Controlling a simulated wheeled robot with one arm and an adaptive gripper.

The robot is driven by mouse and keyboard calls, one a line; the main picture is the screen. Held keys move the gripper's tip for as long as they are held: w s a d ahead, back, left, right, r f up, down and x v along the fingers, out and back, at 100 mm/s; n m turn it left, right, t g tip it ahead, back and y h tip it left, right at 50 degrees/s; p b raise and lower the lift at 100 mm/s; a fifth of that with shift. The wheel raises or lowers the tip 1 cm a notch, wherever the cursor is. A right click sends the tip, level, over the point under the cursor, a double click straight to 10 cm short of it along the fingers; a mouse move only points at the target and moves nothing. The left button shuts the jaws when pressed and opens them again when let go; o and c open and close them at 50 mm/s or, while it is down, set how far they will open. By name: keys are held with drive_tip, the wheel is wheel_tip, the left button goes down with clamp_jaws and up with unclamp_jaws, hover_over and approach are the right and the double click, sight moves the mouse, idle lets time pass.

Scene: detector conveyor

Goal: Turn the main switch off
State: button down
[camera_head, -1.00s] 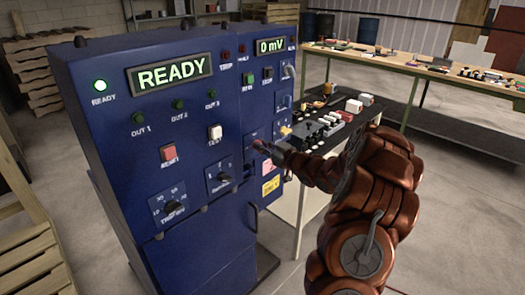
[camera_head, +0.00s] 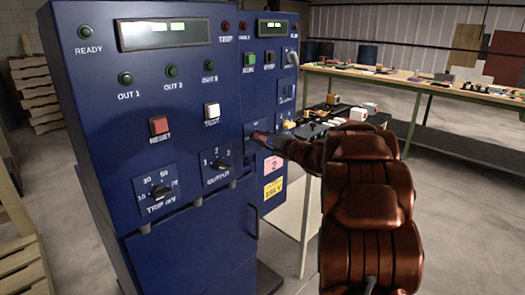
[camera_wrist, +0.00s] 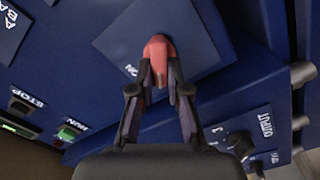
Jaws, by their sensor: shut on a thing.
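The main switch is a red handle (camera_wrist: 159,58) on a square plate (camera_wrist: 205,45) on the blue cabinet. In the head view the red handle (camera_head: 260,137) shows at the cabinet's right part, partly hidden by my gripper. My gripper (camera_wrist: 160,82) is shut on the red handle, with one finger on each side of it. In the head view my gripper (camera_head: 280,143) reaches it from the right.
The cabinet (camera_head: 110,110) also bears a red RESET button (camera_head: 159,126), a white TEST button (camera_head: 211,111) and OUTPUT (camera_head: 220,164) and TRIP knobs (camera_head: 159,192). A cluttered dark cart (camera_head: 318,127) stands behind my arm. A long bench (camera_head: 420,76) is at the back right.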

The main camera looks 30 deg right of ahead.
drive_tip(key=shift+a+f+n+b, duration=0.1)
drive_tip(key=shift+f+n+b, duration=0.05)
drive_tip(key=shift+n+b, duration=1.7)
drive_tip(key=shift+a+f+n+b, duration=0.1)
drive_tip(key=shift+f+n+b, duration=0.05)
drive_tip(key=shift+n+b, duration=1.7)
drive_tip(key=shift+b, duration=0.35)
drive_tip(key=c, duration=1.1)
unclamp_jaws()
drive_tip(key=shift+c, duration=0.2)
drive_tip(key=shift+d, duration=0.1)
drive_tip(key=v, duration=1.2)
drive_tip(key=shift+w, duration=0.1)
